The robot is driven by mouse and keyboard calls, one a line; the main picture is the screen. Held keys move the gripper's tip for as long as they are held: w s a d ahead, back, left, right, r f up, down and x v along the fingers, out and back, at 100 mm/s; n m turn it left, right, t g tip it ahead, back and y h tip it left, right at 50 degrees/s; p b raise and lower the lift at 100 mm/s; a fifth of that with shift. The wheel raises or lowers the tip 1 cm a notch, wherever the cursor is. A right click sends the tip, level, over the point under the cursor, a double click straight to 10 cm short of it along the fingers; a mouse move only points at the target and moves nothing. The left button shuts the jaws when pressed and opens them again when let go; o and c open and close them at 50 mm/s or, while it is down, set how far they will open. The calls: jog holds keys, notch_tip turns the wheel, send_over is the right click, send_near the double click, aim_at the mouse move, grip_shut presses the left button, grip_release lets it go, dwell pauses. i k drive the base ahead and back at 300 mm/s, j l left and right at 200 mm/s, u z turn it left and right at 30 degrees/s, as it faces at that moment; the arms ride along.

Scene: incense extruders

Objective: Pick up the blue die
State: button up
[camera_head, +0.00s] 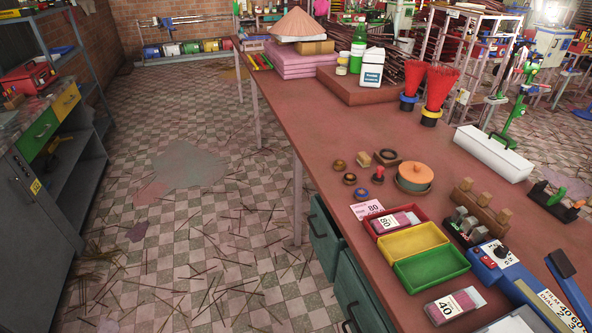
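A small round ring (362,194) with a dark blue rim lies flat on the red-brown table (318,128), and it looks like the blue die. A brass-coloured ring (339,165) lies farther back. A small red-knobbed piece (377,175) stands to the right of the rings. My gripper is not in view.
A blue sealer (500,272) is at right. Tiled floor left of the table is open, with scattered sticks.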

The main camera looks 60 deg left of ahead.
aim_at(361, 194)
jog(key=u, duration=1.3)
